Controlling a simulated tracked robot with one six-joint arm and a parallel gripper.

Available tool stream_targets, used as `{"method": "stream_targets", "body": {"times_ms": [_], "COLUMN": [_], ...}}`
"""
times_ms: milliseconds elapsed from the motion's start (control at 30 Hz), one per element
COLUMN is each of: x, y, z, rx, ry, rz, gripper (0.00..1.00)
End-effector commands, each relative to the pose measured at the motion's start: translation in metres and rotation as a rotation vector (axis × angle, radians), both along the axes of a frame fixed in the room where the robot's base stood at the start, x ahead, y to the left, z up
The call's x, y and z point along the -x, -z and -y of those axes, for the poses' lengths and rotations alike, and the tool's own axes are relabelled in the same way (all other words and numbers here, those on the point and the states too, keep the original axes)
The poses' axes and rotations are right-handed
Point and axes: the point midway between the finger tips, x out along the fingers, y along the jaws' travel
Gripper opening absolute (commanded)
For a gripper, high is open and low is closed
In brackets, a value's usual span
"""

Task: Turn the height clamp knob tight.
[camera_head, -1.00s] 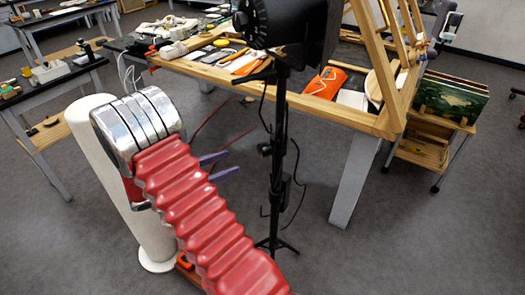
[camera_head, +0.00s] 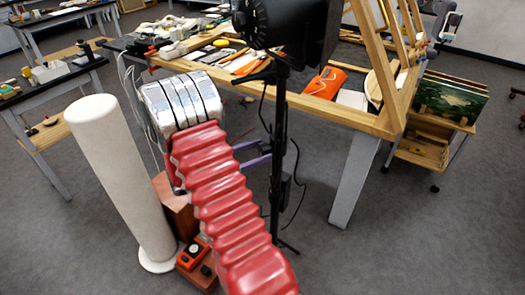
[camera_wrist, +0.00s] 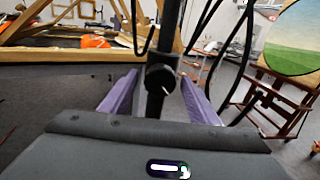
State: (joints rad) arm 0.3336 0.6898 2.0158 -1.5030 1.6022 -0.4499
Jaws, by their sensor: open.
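The height clamp knob (camera_wrist: 160,78) is a dark round knob on the black upright pole (camera_wrist: 165,40) of a stand. In the wrist view it lies between the two purple fingers of my gripper (camera_wrist: 157,88), which are open with gaps on both sides. I cannot tell how deep it sits between them. In the head view my gripper (camera_head: 262,152) reaches right, its fingers at the black stand (camera_head: 282,110). The knob is hard to make out there beside the fingers and pole.
A black lamp head (camera_head: 285,22) tops the stand. A wooden worktable (camera_head: 340,112) with tools stands behind it. A white column (camera_head: 118,175) and a reddish box (camera_head: 178,210) stand left. Cables hang near the pole. An easel with a painting (camera_wrist: 305,40) is at right.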

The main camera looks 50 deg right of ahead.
Motion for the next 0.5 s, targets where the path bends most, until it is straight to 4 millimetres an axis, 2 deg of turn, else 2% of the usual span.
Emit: {"method": "stream_targets", "body": {"times_ms": [200,500], "x": [0.007,0.007], "y": [0.000,0.000], "z": [0.016,0.017], "rx": [0.000,0.000], "ry": [0.000,-0.001], "rz": [0.000,0.000], "gripper": [0.55,0.55]}}
